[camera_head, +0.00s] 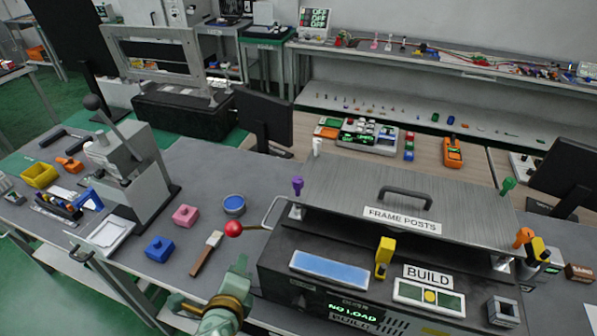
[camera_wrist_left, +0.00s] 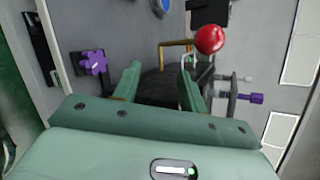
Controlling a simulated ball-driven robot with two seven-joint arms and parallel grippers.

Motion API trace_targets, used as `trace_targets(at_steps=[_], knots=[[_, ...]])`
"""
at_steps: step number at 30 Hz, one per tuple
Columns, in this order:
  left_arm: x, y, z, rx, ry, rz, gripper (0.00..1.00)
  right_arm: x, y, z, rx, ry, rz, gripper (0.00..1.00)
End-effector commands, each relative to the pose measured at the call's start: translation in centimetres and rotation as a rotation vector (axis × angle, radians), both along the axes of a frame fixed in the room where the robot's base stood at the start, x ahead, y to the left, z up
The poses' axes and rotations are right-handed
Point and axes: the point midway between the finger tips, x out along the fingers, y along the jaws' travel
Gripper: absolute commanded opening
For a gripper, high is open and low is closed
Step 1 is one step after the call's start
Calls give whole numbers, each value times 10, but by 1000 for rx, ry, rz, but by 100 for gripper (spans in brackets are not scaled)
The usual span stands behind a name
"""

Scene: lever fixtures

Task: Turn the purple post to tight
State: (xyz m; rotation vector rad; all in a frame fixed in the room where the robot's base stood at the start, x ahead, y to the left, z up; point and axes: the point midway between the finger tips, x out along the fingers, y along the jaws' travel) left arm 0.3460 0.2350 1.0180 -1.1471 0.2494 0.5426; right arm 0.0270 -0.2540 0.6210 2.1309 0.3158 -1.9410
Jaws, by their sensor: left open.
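The purple post (camera_head: 298,186) stands upright at the back left corner of the machine labelled FRAME POSTS, beside the metal cover. In the left wrist view a purple knob on a shaft (camera_wrist_left: 251,98), apparently this post, lies right of the fingers. My left gripper (camera_head: 241,266) is in front of the machine's left end, below the red ball lever (camera_head: 234,229), apart from the post. In the wrist view my left gripper (camera_wrist_left: 158,80) is open, with nothing seen between its fingers. My right gripper is not in view.
A yellow lever (camera_head: 384,256) stands on the machine's front. The red ball (camera_wrist_left: 209,39) is close beyond my fingers. Pink (camera_head: 185,215) and blue (camera_head: 159,248) blocks and a brush lie left.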

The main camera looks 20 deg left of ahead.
Motion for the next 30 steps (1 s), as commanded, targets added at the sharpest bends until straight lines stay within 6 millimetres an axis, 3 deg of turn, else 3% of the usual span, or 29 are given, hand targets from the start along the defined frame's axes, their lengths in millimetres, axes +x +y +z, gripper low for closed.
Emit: trace_targets(at_steps=[9, 12, 15, 20, 30], knots=[[32, -59, 93, 788, -165, -397, 42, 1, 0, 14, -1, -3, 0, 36], [36, -76, 114, 1012, -204, -467, 42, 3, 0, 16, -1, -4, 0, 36], [38, -85, 124, 1124, -221, -497, 42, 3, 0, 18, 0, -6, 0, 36], [54, -86, 127, 1156, -225, -502, 42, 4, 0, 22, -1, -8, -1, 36], [138, -82, 126, 1151, -223, -500, 42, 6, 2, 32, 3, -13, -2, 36]])
